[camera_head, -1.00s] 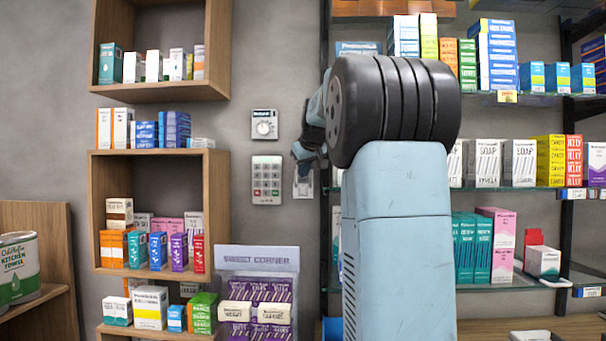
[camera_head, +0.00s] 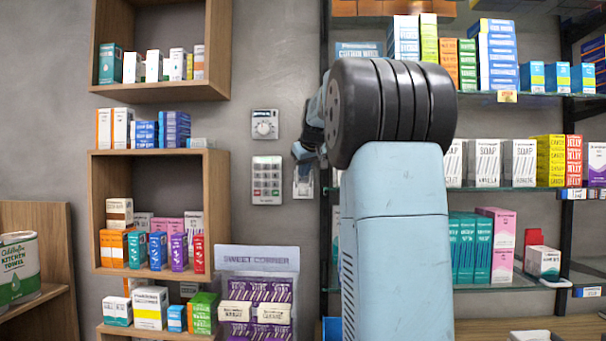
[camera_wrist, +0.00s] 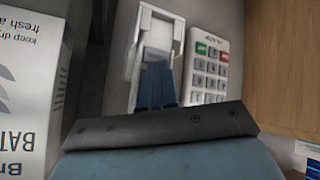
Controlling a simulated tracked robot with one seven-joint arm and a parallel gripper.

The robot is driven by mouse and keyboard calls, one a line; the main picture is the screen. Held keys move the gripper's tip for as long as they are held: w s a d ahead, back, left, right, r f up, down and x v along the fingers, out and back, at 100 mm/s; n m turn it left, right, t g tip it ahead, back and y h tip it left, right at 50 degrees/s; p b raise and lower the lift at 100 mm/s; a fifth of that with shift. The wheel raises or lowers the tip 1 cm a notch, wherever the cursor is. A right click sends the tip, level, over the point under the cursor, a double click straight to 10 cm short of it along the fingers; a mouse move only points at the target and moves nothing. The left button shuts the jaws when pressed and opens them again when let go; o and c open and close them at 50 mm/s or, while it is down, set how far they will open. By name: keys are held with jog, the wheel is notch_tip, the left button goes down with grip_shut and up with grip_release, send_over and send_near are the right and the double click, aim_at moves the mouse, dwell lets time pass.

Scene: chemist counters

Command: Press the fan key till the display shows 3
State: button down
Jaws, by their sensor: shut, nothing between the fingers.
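Three wall units hang near my gripper. In the head view a grey unit with a round dial (camera_head: 264,125) is above a pale keypad (camera_head: 267,180). A white unit (camera_head: 303,188) is right of the keypad, partly hidden by my gripper (camera_head: 302,152). In the wrist view the keypad (camera_wrist: 208,68) shows grey keys with one red and one green. The white unit (camera_wrist: 146,18) is left of it, and my gripper's shut, empty fingers (camera_wrist: 157,72) overlap its lower part. Contact cannot be told. No fan marking or display digit is readable.
Wooden shelves (camera_head: 160,92) with boxes stand left of the units. A purple sweet stand (camera_head: 257,258) is below them. Glass shelves with boxes (camera_head: 487,162) fill the right side. In the wrist view a large white box (camera_wrist: 30,80) is close on the left.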

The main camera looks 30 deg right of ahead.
jog(key=shift+s+a, duration=0.5)
jog(key=shift+s, duration=0.2)
jog(key=s+a, duration=0.2)
jog(key=s, duration=0.2)
jog(key=shift+s+a, duration=0.1)
jog(key=shift+a, duration=0.3)
dwell(0.8)
jog(key=s+a+f+g+y, duration=0.1)
jog(key=s+a+f, duration=0.4)
jog(key=s+a, duration=0.2)
jog(key=s+a+f+y, duration=0.1)
jog(key=s+a+f, duration=0.3)
jog(key=s+a, duration=0.3)
jog(key=s+a+f+g, duration=0.1)
jog(key=s+a+f, duration=0.3)
jog(key=s+f, duration=0.4)
jog(key=s+a+f+g, duration=0.1)
jog(key=s+a+f, duration=0.2)
jog(key=s+f, duration=0.5)
jog(key=shift+s+a+f+m+y, duration=0.2)
jog(key=shift+s+a+m+y, duration=0.15)
jog(key=shift+s, duration=0.65)
